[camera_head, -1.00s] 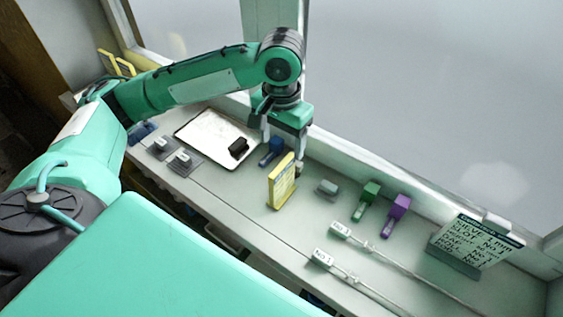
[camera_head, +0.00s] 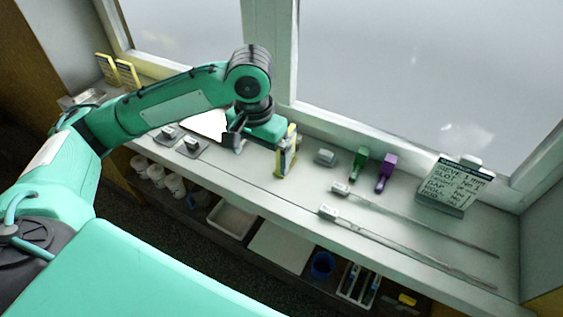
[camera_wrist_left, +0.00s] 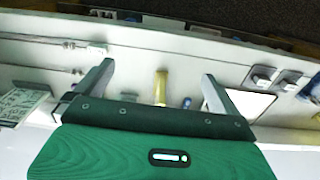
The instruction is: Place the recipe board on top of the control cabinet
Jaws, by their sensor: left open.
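A lettered board (camera_head: 453,184) with a dark header leans on a stand at the right of the counter; it also shows at the left edge of the left wrist view (camera_wrist_left: 22,102). A yellow upright board (camera_head: 284,160) stands mid-counter. My left gripper (camera_head: 262,142) is open beside it. In the left wrist view the yellow board (camera_wrist_left: 160,88) shows between the spread fingers of the left gripper (camera_wrist_left: 156,78), edge-on; I cannot tell whether they touch it. Which board is the recipe board is unclear. I cannot pick out the control cabinet. My right gripper is not in view.
A grey block (camera_head: 324,157), a green tool (camera_head: 359,162) and a purple tool (camera_head: 386,172) stand right of the yellow board. Two long rods lie along the front. A white sheet (camera_head: 208,123) lies left. Two yellow boards (camera_head: 116,72) stand far left. Windows border the back.

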